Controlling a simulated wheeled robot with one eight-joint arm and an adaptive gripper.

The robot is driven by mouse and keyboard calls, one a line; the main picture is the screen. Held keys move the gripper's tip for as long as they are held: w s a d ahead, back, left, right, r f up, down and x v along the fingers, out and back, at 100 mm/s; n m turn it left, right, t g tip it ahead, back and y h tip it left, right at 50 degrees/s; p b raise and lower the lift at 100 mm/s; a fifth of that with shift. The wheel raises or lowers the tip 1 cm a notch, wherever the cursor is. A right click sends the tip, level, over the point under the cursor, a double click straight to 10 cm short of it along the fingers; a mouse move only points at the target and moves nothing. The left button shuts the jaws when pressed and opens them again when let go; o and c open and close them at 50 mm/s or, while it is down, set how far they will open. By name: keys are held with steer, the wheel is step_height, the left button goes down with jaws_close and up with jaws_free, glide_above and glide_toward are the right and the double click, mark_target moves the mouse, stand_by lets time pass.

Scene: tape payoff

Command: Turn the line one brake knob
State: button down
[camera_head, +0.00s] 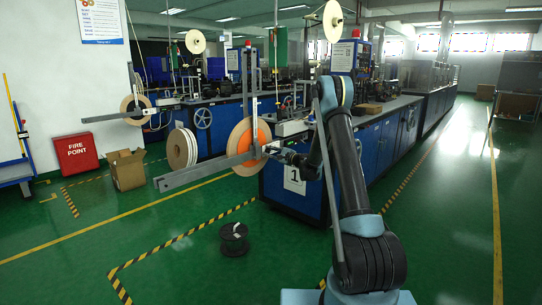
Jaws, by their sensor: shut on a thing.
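The line one machine is the blue cabinet marked with a white "1" sign (294,180). Its payoff reel (238,148), a tan disc with an orange centre, hangs on a grey steel frame (195,174) at the cabinet's left end. My arm reaches from the lower right up and over to this frame. My gripper (268,150) is at the right side of the reel, shut on what appears to be the brake knob at the hub. The knob is too small and too covered by the fingers to make out, so its angle cannot be told.
A black spool (234,240) lies on the green floor. A cardboard box (127,169) and a red fire point box (76,153) are farther left. The right aisle is clear.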

steer(key=n, duration=0.4)
steer(key=shift+s, duration=0.1)
steer(key=shift+f+n, duration=0.1)
steer(key=shift+n, duration=1.6)
steer(key=c, duration=1.4)
jaws_free()
steer(key=shift+o, duration=0.2)
steer(key=v, duration=1.2)
